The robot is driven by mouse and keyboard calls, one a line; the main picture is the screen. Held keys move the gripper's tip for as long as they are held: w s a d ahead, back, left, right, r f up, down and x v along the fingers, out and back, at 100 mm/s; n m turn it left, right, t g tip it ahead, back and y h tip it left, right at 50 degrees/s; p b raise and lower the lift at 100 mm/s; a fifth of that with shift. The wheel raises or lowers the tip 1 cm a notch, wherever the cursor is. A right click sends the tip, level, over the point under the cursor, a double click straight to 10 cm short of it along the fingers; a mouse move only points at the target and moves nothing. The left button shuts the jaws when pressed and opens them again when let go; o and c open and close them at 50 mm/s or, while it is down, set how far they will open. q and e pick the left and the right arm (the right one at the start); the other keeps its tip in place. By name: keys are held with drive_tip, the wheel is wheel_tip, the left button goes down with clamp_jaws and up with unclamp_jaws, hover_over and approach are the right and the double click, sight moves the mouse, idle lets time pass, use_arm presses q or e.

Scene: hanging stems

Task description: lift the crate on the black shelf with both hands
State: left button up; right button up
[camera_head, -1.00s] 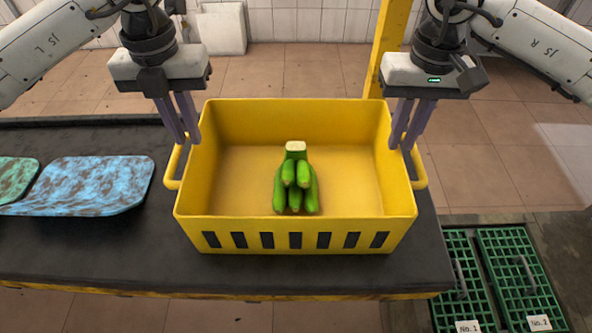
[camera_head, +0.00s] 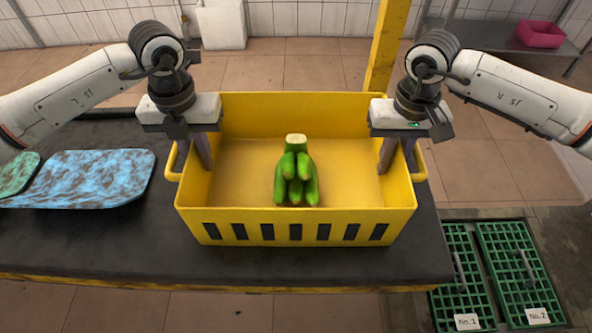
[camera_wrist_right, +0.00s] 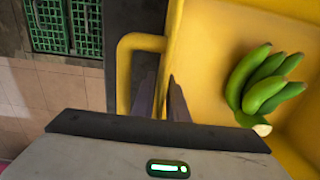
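The yellow crate (camera_head: 300,228) stands level on the black shelf (camera_head: 150,250), with a loop handle at each end. A bunch of green bananas (camera_head: 296,180) lies inside. My left gripper (camera_head: 194,158) is down at the crate's left wall, one finger inside it and the other mostly hidden on the outer side. My right gripper (camera_head: 397,160) is likewise at the right wall. In the right wrist view, the right gripper's fingers (camera_wrist_right: 162,100) are apart with the wall's edge between them, beside the handle (camera_wrist_right: 128,70). The left fingers also look apart.
Blue and green mottled boards (camera_head: 95,180) lie on the shelf to the left. A yellow post (camera_head: 386,50) rises behind the crate. Green grates (camera_head: 500,270) are on the floor at right. A pink bin (camera_head: 540,34) stands at the back right.

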use_arm(q)
drive_tip(key=shift+f, duration=0.3)
use_arm(e)
drive_tip(key=shift+f, duration=0.3)
use_arm(q)
clamp_jaws()
use_arm(e)
clamp_jaws()
use_arm(q)
drive_tip(key=shift+w+r, duration=0.1)
drive_tip(key=shift+r, duration=0.2)
use_arm(e)
drive_tip(key=shift+r, duration=0.3)
idle(0.3)
